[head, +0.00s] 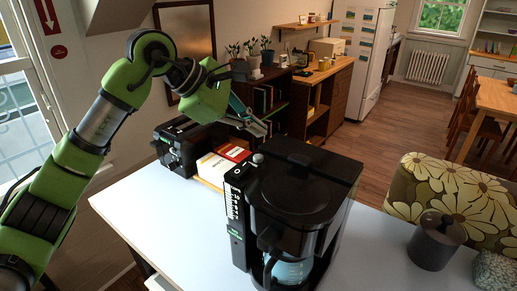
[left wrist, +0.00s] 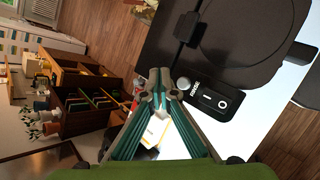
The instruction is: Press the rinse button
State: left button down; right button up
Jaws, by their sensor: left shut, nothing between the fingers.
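A black coffee maker (head: 290,205) with a glass carafe (head: 288,270) stands on the white table. A narrow control strip (head: 236,212) with light markings runs down its left front edge. A small round grey button (head: 258,158) sits on top beside the lid; it also shows in the left wrist view (left wrist: 183,83), beside a black panel (left wrist: 215,101) with white marks. I cannot read which control is the rinse button. My left gripper (head: 262,131) is shut and empty, above and behind the grey button. In the left wrist view its fingertips (left wrist: 160,82) appear just left of that button. My right gripper is not in view.
A black machine (head: 182,146) and a red and white box (head: 222,163) stand behind the coffee maker. A dark grey canister (head: 436,241) and a patterned chair (head: 440,190) are at the right. The table's left part (head: 165,220) is clear.

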pick_arm(q)
jog(key=shift+r, duration=0.35)
